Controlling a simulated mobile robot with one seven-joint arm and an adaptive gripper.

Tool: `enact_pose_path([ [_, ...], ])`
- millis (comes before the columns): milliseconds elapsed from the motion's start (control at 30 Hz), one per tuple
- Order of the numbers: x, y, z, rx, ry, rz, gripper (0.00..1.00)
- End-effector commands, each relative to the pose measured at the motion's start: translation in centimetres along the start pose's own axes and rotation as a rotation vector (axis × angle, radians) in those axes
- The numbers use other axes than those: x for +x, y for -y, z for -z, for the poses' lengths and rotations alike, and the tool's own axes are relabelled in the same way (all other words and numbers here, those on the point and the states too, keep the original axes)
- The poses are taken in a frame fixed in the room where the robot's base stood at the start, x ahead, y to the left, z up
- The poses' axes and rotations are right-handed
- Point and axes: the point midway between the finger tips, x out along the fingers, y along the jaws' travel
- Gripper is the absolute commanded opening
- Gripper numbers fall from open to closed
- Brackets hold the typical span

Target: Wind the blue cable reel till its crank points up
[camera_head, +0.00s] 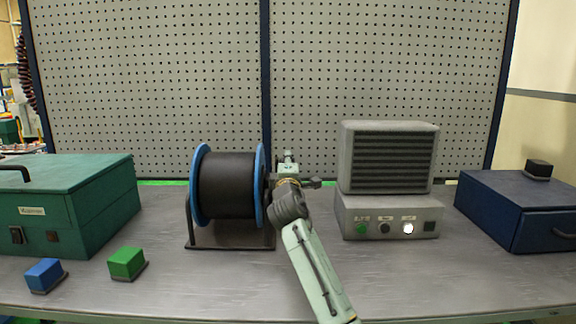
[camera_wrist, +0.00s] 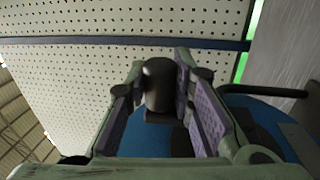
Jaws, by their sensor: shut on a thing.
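The cable reel has blue flanges (camera_head: 260,185) and a dark wound drum (camera_head: 227,185), and stands in a dark frame left of my arm. My gripper (camera_head: 288,168) is at the reel's right side, and its arm hides most of the crank in the head view. In the wrist view my gripper (camera_wrist: 170,95) is shut on the dark rounded crank handle (camera_wrist: 158,82), which sits between the two fingers. The blue flange (camera_wrist: 147,138) shows behind the fingers. The crank's exact direction is hard to tell.
A green case (camera_head: 75,205) stands at the left, with a blue block (camera_head: 44,273) and a green block (camera_head: 126,262) in front. A grey vented unit (camera_head: 388,165) with buttons and a dark blue drawer box (camera_head: 520,210) stand at the right. A pegboard (camera_head: 380,60) is behind.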

Motion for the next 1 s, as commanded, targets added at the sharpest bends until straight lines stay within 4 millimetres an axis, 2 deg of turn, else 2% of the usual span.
enact_pose_path([
  [67,0.0,-0.1,-0.1,0.003,0.0,-0.002,0.0],
  [100,0.0,-0.1,-0.1,0.003,0.0,-0.002,0.24],
  [400,0.0,-0.1,0.0,0.001,0.0,-0.001,0.43],
  [767,-0.4,0.0,0.0,0.001,-0.001,-0.001,0.43],
  [867,-1.5,0.1,0.0,0.002,-0.001,0.0,0.43],
  [1000,-4.1,0.1,-0.1,0.002,-0.001,-0.001,0.43],
])
